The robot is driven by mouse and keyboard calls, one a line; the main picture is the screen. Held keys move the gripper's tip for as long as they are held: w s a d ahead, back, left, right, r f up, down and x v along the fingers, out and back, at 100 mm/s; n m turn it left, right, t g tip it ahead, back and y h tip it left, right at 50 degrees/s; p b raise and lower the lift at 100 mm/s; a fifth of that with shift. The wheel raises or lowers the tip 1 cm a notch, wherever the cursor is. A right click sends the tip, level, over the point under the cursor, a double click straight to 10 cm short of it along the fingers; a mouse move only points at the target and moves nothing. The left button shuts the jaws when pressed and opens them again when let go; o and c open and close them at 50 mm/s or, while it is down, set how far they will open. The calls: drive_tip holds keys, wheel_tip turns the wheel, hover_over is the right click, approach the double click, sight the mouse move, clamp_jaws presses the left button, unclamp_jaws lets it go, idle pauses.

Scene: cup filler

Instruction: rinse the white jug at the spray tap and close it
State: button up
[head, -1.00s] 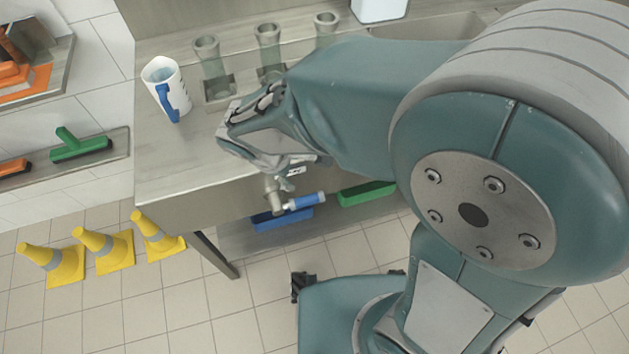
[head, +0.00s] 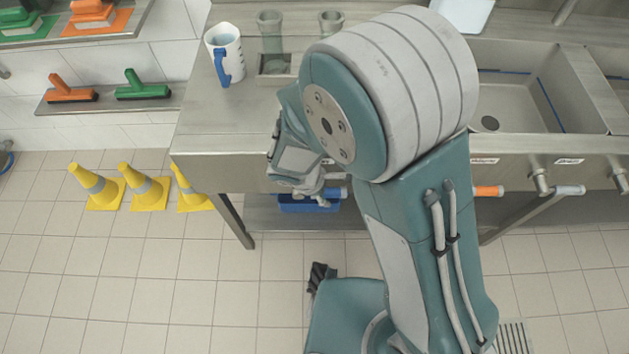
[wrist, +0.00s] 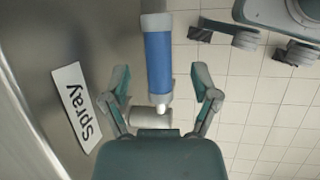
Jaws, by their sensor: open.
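The white jug (head: 226,50) stands upright on the steel counter at the left, with its blue handle facing the front. In the wrist view a tap lever with a blue grip (wrist: 158,62) lies between the two fingers of my gripper (wrist: 164,88), beside a label reading "Spray" (wrist: 76,105). The fingers are open and show a gap on both sides of the lever. In the head view my gripper (head: 296,178) is at the counter's front edge, partly hidden by my arm, with the blue grip (head: 333,192) beside it.
A sink basin (head: 510,90) is at the right, with an orange-gripped lever (head: 488,191) on the counter front. Several yellow cones (head: 145,187) stand on the floor at the left. A blue bin (head: 308,204) is on the lower shelf. The tiled floor in front is clear.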

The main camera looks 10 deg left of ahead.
drive_tip(key=shift+x, duration=0.95)
drive_tip(key=shift+w+a+f, duration=0.1)
drive_tip(key=shift+a+f, duration=0.2)
drive_tip(key=shift+a, duration=0.25)
drive_tip(key=shift+d, duration=0.35)
clamp_jaws()
drive_tip(key=shift+a, duration=0.15)
drive_tip(key=f+y, duration=0.1)
drive_tip(key=y, duration=0.1)
drive_tip(key=shift+f+g+y, duration=0.35)
drive_tip(key=shift+g+y, duration=0.05)
drive_tip(key=shift+f, duration=0.1)
drive_tip(key=shift+y, duration=0.3)
